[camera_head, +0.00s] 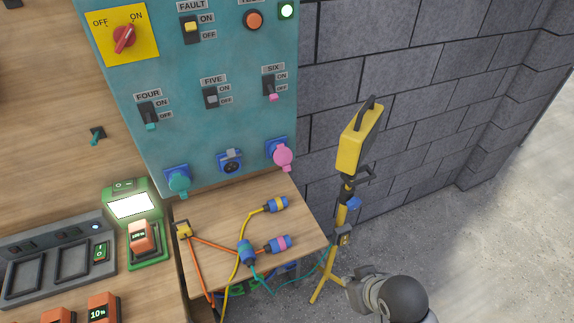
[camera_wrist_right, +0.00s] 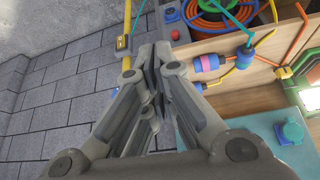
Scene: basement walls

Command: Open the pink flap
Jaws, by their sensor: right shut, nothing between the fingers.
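The pink flap (camera_head: 283,154) is a round cover on a blue socket at the lower right of the teal panel (camera_head: 222,120) in the head view. It appears to cover the socket front. In the right wrist view my right gripper (camera_wrist_right: 158,52) has its fingers together and holds nothing. The pink flap cannot be made out there and may be behind the gripper. Part of the teal panel (camera_wrist_right: 255,115) shows at lower right, with a blue socket (camera_wrist_right: 289,132). In the head view, part of my right arm shows at the bottom right. My left gripper is not in view.
A wooden shelf (camera_head: 210,215) below the panel holds cables with blue plugs (camera_head: 278,244). A yellow work light (camera_head: 358,140) on a tripod stands right of the panel. A grey block wall (camera_head: 400,75) is behind. Floor at the right (camera_head: 480,240) is clear.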

